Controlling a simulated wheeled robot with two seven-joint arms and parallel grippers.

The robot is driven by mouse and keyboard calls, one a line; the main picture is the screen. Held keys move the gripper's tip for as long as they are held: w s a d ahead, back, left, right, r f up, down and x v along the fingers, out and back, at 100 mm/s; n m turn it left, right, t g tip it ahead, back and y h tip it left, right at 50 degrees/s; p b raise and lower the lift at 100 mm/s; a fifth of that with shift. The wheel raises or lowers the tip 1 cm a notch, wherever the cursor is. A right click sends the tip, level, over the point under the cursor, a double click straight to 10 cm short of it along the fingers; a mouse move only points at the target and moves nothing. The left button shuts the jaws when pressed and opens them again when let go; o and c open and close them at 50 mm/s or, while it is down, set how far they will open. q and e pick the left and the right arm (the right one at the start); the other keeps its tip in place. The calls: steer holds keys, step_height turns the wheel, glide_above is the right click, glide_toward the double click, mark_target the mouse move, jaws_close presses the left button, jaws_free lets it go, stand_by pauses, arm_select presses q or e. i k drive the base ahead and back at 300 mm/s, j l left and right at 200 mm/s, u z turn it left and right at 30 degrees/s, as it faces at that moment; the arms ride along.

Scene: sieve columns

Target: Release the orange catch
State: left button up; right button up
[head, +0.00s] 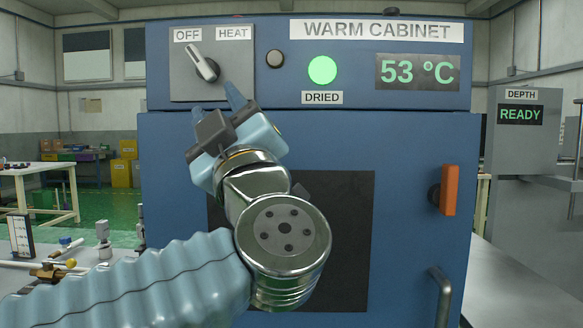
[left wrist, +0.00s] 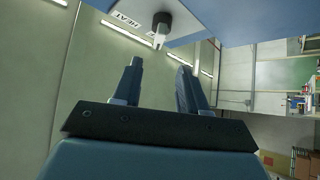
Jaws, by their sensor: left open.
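The orange catch (head: 449,190) stands upright on a dark round pivot at the right side of the blue warm cabinet's door (head: 405,145). My left gripper (head: 215,104) is in front of the cabinet's upper left, just below the dial panel and well left of the catch. Its fingers are apart and empty. The catch does not show in the left wrist view. My right gripper is in neither view.
The DRIED lamp (head: 322,70) glows green and the display (head: 417,72) reads 53 ºC. A metal door handle (head: 441,295) sits below the catch. A grey depth unit (head: 522,140) showing READY stands at right.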

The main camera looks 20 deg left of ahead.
mark_target(443, 196)
steer(key=k+l, duration=0.35)
steer(key=l, duration=0.15)
steer(key=k+l, duration=0.35)
steer(key=l, duration=0.2)
